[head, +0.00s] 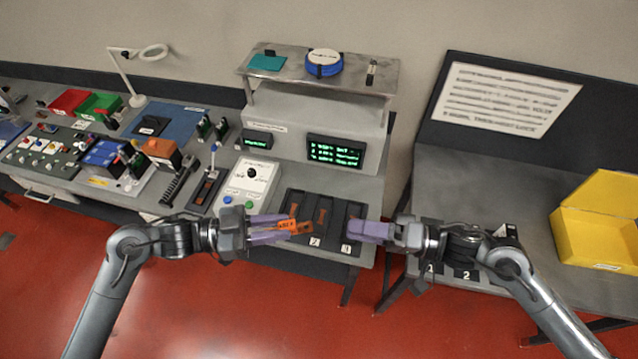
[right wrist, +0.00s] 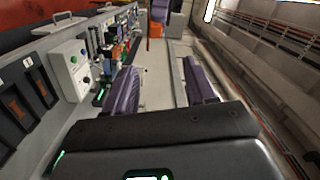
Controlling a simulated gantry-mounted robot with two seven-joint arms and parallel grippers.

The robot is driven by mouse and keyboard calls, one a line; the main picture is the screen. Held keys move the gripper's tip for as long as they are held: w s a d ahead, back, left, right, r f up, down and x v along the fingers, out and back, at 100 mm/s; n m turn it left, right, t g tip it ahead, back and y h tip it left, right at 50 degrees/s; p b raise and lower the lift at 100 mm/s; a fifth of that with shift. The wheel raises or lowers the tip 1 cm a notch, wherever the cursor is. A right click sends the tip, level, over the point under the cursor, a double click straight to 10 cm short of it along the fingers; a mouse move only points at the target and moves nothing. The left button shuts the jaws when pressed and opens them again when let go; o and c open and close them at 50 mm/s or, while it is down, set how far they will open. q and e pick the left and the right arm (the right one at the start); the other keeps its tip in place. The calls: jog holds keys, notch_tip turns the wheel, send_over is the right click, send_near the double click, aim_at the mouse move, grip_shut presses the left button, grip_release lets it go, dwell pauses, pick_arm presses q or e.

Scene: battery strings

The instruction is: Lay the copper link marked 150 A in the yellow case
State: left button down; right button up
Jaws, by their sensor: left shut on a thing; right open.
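My left gripper (head: 284,229) is shut on an orange-copper link (head: 302,227), held in front of the dark slotted tray (head: 338,240). Dark marks show on the link, but I cannot read its rating. My right gripper (head: 370,231) is open and empty, just right of the link and apart from it; its spread fingers also show in the right wrist view (right wrist: 160,88). An orange piece, likely the same link, shows beyond them (right wrist: 156,27). The yellow case (head: 600,240) stands on the right bench with its lid raised; its inside is mostly hidden.
Other copper pieces (head: 322,216) lie in the tray's slots, marked 2 and 3. A tester with a green-text screen (head: 335,151) stands behind. Numbered places (head: 466,275) are on the right bench, partly behind my right arm. A gap separates the benches.

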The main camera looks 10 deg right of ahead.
aim_at(300, 224)
jog(key=s+a+r+n+g+h, duration=0.1)
jog(key=a+r+n+g+h, duration=0.4)
jog(key=n, duration=1.2)
jog(key=a+r+n+g+y, duration=0.1)
jog(key=a+n+g, duration=0.3)
jog(key=a+n, duration=0.9)
jog(key=w+d+r+n+t+h, duration=0.1)
jog(key=w+d+r+n+h, duration=0.4)
jog(key=n, duration=0.8)
jog(key=d+n+t+h, duration=0.2)
jog(key=d+n+h, duration=0.3)
jog(key=n, duration=0.8)
jog(key=shift+y, duration=0.6)
jog(key=x, duration=0.7)
jog(key=d+x, duration=0.1)
jog(key=x, duration=0.3)
jog(key=shift+d+f, duration=0.1)
jog(key=shift+f, duration=0.1)
jog(key=shift+w, duration=0.1)
